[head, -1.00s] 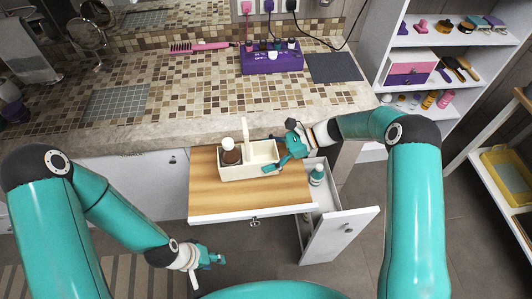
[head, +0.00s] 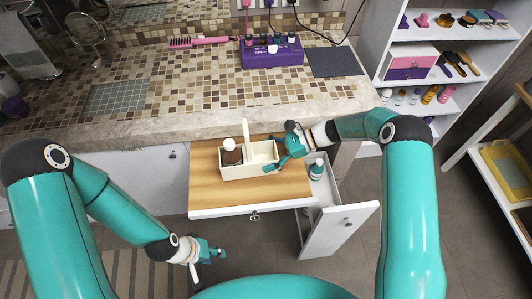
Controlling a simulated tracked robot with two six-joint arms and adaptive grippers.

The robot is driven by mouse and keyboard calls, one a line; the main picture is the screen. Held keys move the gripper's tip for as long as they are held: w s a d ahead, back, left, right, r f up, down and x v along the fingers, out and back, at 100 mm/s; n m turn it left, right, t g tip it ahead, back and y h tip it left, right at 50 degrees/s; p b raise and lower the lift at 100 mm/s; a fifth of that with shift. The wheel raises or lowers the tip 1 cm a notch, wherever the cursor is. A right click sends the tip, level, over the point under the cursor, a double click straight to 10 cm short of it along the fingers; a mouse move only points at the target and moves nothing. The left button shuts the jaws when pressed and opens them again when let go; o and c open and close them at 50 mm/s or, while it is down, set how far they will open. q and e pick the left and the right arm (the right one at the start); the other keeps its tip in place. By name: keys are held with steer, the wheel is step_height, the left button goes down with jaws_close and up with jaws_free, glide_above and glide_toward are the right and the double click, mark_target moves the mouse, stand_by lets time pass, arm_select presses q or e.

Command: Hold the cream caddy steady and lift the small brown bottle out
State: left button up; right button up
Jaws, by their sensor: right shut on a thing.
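The cream caddy (head: 262,172) with its upright handle stands on the wooden pull-out board below the counter. The small brown bottle (head: 231,156) with a white cap stands upright in the caddy's left compartment; its lower part is hidden by the caddy wall. My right gripper (head: 279,163) is shut on the caddy's right end. My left gripper (head: 212,262) is low in front of the board, left of its handle. Its fingers are spread apart and empty, well away from the bottle.
The wooden board (head: 215,192) has bare room left of and in front of the caddy. An open drawer (head: 340,230) to its right holds a teal bottle (head: 317,168). A purple organiser (head: 272,53) stands on the tiled counter (head: 170,85) behind.

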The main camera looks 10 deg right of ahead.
steer(key=shift+f, duration=0.5)
steer(key=shift+f, duration=1.4)
arm_select(q)
steer(key=shift+o, duration=0.4)
